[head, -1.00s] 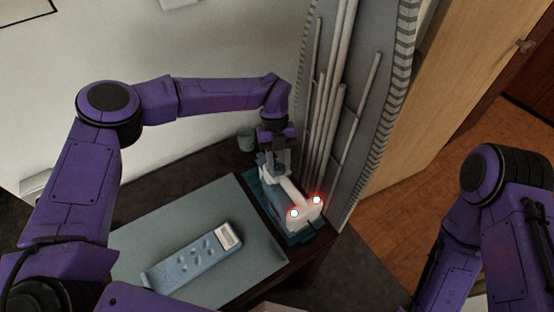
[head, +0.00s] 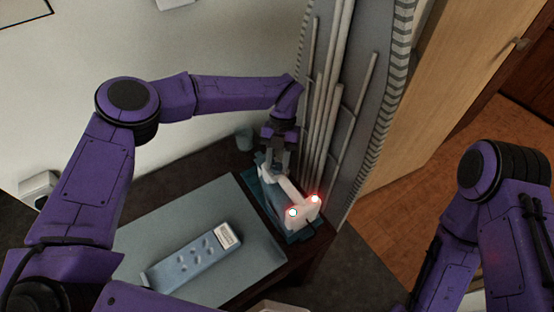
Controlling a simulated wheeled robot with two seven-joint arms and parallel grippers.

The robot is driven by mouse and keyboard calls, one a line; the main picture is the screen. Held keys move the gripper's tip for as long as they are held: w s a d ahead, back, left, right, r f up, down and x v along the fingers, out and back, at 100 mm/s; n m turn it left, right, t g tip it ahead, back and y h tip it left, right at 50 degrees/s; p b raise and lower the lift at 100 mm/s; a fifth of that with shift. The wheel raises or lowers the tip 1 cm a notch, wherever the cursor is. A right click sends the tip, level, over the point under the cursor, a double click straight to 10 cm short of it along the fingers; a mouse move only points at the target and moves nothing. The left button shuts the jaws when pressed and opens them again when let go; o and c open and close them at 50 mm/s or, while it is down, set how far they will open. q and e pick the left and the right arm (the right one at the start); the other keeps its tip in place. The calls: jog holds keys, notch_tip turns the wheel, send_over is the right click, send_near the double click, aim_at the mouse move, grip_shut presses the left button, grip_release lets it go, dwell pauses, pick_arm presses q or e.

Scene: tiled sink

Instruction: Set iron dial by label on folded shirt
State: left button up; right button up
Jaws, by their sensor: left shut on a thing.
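The folded shirt (head: 180,265) is a narrow blue strip with several buttons and a white label (head: 228,236) at its upper right end. The label's print is too small to read. The white iron (head: 303,211) with two glowing red-ringed spots stands on a teal base (head: 258,195) to the right of the shirt. My left gripper (head: 270,164) reaches down at the iron's far end and is shut on it. The dial itself cannot be made out and may be hidden by the fingers. My right arm is at the right edge; its gripper is out of view.
The shirt lies on a flat grey-green board (head: 180,215) on a dark table (head: 205,165). A small grey-green cup (head: 245,138) stands behind the iron. A grey panel with pale upright rods (head: 325,100) rises close on the right. The board's upper part is clear.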

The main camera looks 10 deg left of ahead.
pick_arm(q)
jog(key=o, duration=1)
jog(key=shift+o, duration=0.2)
jog(key=b+v, duration=0.2)
jog(key=v, duration=0.8)
jog(key=shift+r, duration=0.3)
